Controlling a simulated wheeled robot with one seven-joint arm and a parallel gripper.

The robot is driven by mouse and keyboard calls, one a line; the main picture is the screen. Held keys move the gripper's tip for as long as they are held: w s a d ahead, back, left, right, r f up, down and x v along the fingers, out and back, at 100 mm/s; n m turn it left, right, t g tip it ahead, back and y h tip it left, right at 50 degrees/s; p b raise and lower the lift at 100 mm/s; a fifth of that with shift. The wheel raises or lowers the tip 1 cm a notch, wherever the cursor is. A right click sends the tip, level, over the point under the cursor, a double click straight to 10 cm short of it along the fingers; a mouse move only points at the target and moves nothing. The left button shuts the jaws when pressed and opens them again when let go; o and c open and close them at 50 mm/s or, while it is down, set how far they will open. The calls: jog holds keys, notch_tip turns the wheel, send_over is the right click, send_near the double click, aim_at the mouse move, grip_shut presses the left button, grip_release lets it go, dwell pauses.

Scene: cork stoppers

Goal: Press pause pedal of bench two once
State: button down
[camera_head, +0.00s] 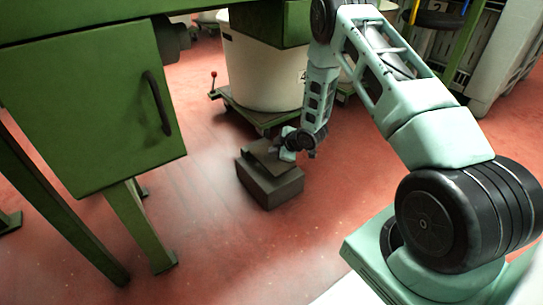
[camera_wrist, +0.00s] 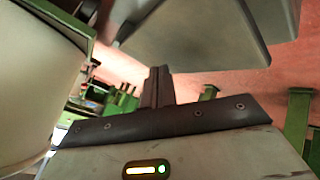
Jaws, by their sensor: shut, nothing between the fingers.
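A large grey surface, apparently the pedal plate (camera_wrist: 190,40), fills the top of that view close to the fingertips. No label on the pedal is readable.
A green bench cabinet (camera_head: 95,100) with a black handle stands at left on green legs (camera_head: 140,225). A white drum (camera_head: 262,70) on a green wheeled base (camera_head: 262,120) stands just behind the pedal. Floor left of and in front of the pedal is clear.

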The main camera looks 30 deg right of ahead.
aim_at(274, 159)
notch_tip(274, 159, up, 5)
jog(key=p, duration=0.4)
jog(key=shift+r, duration=0.1)
dwell(0.9)
